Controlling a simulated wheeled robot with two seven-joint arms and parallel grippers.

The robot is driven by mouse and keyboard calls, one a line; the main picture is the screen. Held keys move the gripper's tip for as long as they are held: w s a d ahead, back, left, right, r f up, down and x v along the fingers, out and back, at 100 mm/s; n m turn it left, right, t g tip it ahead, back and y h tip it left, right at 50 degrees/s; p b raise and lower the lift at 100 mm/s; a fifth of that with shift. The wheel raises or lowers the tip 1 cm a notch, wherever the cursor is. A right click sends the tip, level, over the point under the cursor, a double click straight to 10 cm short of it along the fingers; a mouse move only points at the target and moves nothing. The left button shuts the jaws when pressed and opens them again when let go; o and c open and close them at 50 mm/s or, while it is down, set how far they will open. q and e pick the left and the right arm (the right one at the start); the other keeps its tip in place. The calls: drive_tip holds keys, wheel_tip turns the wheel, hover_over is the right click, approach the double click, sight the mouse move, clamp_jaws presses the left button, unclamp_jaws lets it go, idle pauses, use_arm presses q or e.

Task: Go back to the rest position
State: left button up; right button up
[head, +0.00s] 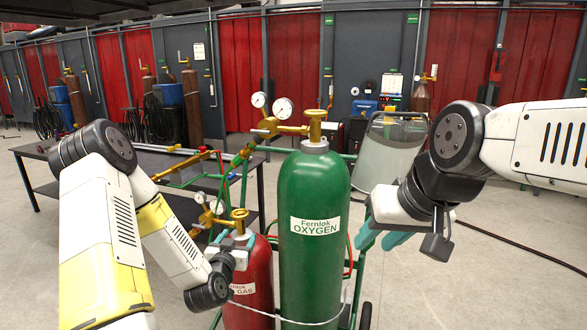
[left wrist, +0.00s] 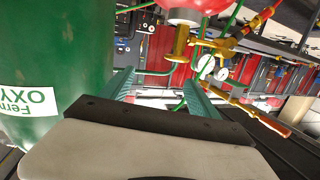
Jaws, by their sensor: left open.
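My left arm comes in from the left and bends down to the red fuel gas cylinder (head: 249,285), its wrist beside the cylinder's upper part. My right gripper (head: 384,237) hangs right of the green oxygen cylinder (head: 314,265), teal fingers apart and apparently empty.
The oxygen cylinder stands close between my arms, with brass regulator and gauges (head: 282,108) on top. Both cylinders stand on a green cart with hoses. A dark table (head: 40,150) is behind on the left. Red-curtained booths line the back. Open floor (head: 490,270) lies at right, crossed by a hose.

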use_arm(q)
drive_tip(key=s+d+r+m+g, duration=0.1)
drive_tip(key=s+r+g, duration=0.2)
drive_tip(key=s+r, duration=0.3)
drive_tip(key=s+d+r+g, duration=0.1)
drive_tip(key=s+r+g, duration=0.2)
drive_tip(key=r, duration=0.5)
drive_tip(key=s+r+n+g, duration=0.1)
drive_tip(key=s+r+g, duration=0.1)
drive_tip(key=s, duration=0.8)
drive_tip(key=s+r+n+g, duration=0.1)
drive_tip(key=s+r, duration=0.4)
drive_tip(key=s, duration=0.6)
drive_tip(key=shift+d+g+h, duration=0.2)
drive_tip(key=shift+g+h, duration=0.2)
drive_tip(key=shift+g, duration=0.3)
